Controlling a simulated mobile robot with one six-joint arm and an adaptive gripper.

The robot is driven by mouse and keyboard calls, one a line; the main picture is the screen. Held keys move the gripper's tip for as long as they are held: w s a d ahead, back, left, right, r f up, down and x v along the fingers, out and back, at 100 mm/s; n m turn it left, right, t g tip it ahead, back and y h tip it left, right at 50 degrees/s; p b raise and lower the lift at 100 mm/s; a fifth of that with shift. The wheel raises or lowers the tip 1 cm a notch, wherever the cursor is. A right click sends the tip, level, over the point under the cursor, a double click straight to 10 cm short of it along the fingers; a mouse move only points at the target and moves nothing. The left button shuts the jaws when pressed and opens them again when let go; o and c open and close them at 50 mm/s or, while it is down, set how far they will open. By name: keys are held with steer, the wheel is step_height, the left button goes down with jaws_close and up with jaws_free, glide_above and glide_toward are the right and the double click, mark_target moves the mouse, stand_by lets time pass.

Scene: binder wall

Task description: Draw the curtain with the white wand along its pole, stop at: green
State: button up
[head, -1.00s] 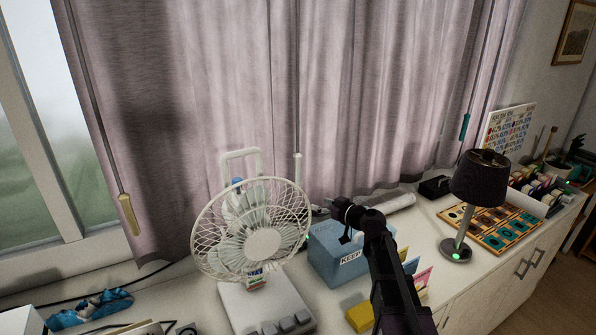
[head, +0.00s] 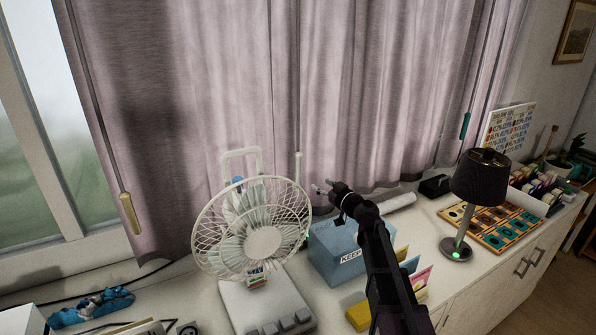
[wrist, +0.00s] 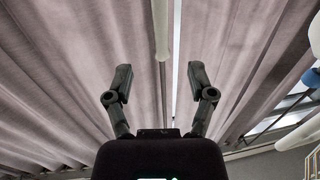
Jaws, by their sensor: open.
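The mauve curtain (head: 220,80) hangs in folds across the window. The white wand (head: 298,170) hangs upright in front of it, its lower part hidden behind the fan. In the wrist view a white wand (wrist: 160,30) shows between the spread fingers, beyond their tips. My gripper (head: 324,188) is open and empty, a little right of the wand and apart from it; its open fingers (wrist: 160,78) also show in the wrist view. The pole and any green mark on it are out of view.
A white fan (head: 255,235) stands just left of my gripper. A blue box (head: 335,255) lies below my arm. A cream-handled wand (head: 130,212) hangs at left, a teal-handled one (head: 465,125) at right. A dark lamp (head: 480,180) stands on the right.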

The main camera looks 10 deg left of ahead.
mark_target(300, 171)
steer(key=x, duration=1.3)
steer(key=shift+a, duration=0.1)
jaws_close()
